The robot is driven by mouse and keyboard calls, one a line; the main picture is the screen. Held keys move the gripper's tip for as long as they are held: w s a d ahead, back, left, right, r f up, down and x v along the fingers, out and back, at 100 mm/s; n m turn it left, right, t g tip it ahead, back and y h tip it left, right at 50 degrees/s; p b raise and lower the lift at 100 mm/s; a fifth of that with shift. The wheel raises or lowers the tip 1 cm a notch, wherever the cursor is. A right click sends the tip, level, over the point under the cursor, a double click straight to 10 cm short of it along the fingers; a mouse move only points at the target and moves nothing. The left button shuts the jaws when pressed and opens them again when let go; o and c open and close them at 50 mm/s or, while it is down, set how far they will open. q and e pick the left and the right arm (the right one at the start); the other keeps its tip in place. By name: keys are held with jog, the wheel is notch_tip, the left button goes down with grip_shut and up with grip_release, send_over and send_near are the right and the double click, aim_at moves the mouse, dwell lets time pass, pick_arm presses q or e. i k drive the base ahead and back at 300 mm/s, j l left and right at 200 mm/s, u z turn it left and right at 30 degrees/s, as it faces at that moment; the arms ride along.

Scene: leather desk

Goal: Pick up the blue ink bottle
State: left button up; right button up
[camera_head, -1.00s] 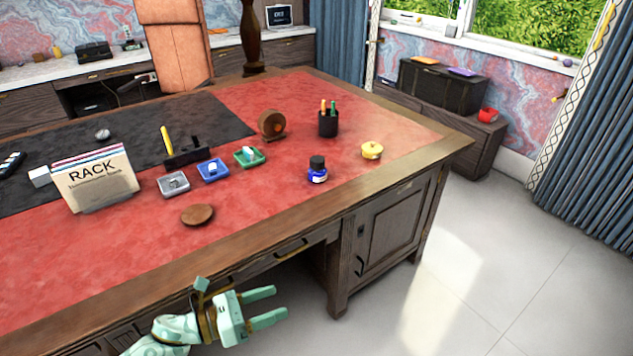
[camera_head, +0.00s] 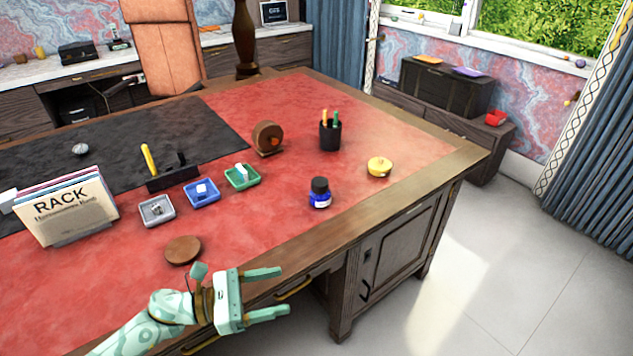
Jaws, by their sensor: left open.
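The blue ink bottle (camera_head: 320,200) stands upright on the red leather top of the desk (camera_head: 270,205), toward its front right part. It has a black cap and a blue body with a pale label. My left gripper (camera_head: 280,293) is open and empty at the desk's front edge. In the picture it is below and a little left of the bottle, clearly apart from it, with its fingers pointing right. My right gripper is not in view.
A yellow lidded pot (camera_head: 379,167) is right of the bottle, and a black pen cup (camera_head: 330,134) is behind it. Small grey, blue and green trays (camera_head: 242,181) lie to the left. A round brown coaster (camera_head: 183,250) is near my gripper. Red leather around the bottle is clear.

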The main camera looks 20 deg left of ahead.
aim_at(316, 200)
jog(key=i+j, duration=0.7)
jog(key=i, duration=0.2)
